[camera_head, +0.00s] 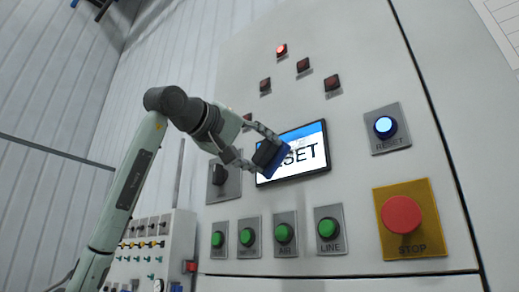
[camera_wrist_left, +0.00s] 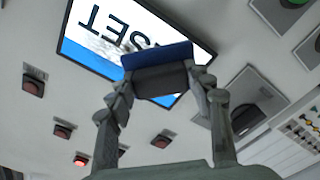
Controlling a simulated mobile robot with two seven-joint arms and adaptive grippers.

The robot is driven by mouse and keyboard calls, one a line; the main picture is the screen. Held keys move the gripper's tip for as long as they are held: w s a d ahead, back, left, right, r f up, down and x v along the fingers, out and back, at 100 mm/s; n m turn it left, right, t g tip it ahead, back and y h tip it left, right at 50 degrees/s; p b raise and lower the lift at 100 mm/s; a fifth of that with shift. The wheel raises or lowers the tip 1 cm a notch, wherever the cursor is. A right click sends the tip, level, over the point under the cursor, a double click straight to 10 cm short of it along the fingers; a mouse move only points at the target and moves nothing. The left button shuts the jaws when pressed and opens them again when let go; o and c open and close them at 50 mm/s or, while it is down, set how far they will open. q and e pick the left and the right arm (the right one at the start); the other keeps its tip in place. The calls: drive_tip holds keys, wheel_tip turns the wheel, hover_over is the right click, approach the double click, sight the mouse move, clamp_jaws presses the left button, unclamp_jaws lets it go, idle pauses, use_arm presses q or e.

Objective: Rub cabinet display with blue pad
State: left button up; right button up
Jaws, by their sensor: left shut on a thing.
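The cabinet display (camera_head: 309,154) is a dark-framed screen with a blue band on top and large letters, of which "SET" shows clearly. My left gripper (camera_head: 258,156) is shut on the blue pad (camera_head: 279,163), a dark block with a blue face, in front of the display's left part. The pad hides the first letters. In the left wrist view the pad (camera_wrist_left: 157,62) sits between the fingers of the gripper (camera_wrist_left: 160,85), over the edge of the display (camera_wrist_left: 98,38). I cannot tell whether the pad touches the screen. My right gripper is not in view.
A red stop button (camera_head: 402,214) on a yellow plate and a lit blue reset button (camera_head: 385,126) are to the right. Several green buttons (camera_head: 284,233) line up below the display. A dark switch (camera_head: 220,175) is at its left, and red lamps (camera_head: 303,65) are above.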

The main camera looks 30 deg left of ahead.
use_arm(q)
drive_tip(key=shift+s+d, duration=0.1)
drive_tip(key=shift+d, duration=0.85)
drive_tip(key=shift+s+d, duration=0.2)
drive_tip(key=shift+d, duration=2.1)
drive_tip(key=shift+s+d, duration=0.15)
drive_tip(key=shift+d, duration=2.1)
drive_tip(key=shift+w+a, duration=0.2)
drive_tip(key=shift+a, duration=1.65)
drive_tip(key=shift+w+a, duration=0.15)
drive_tip(key=shift+a, duration=1.75)
drive_tip(key=shift+w+a, duration=0.2)
drive_tip(key=shift+a, duration=1.65)
drive_tip(key=shift+s, duration=0.1)
drive_tip(key=shift+s+a, duration=0.15)
drive_tip(key=shift+s, duration=2.75)
drive_tip(key=shift+s, duration=0.15)
